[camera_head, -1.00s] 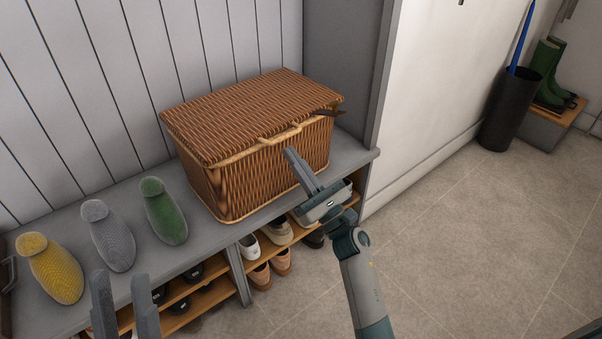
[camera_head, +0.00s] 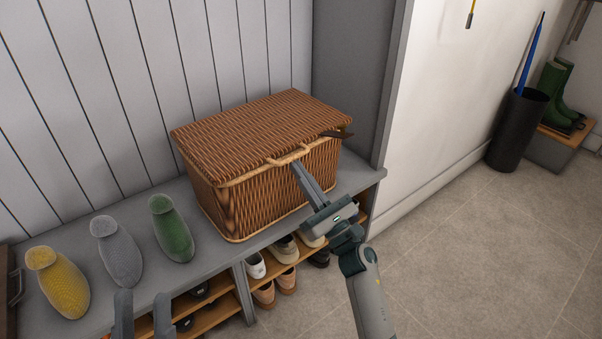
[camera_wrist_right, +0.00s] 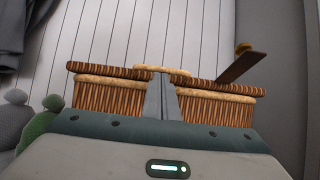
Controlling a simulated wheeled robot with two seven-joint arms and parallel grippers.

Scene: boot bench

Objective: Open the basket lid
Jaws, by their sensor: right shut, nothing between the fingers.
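The wicker basket (camera_head: 265,190) stands on the grey bench, with its flat lid (camera_head: 260,125) down on it. A pale handle (camera_head: 288,156) sits at the lid's front edge. My right gripper (camera_head: 297,166) is shut and empty, its fingertips at the basket's front just below the handle. In the right wrist view the shut fingers (camera_wrist_right: 160,88) reach up to the handle (camera_wrist_right: 162,71); I cannot tell whether they touch it. A dark brown strap (camera_head: 337,133) sticks out at the lid's right side. My left gripper (camera_head: 143,300) is open and empty at the bottom left, in front of the bench.
Yellow (camera_head: 57,283), grey (camera_head: 117,250) and green (camera_head: 171,228) rounded objects stand on the bench left of the basket. Shoes (camera_head: 275,292) fill the shelves below. A side panel (camera_head: 392,90) rises right of the basket.

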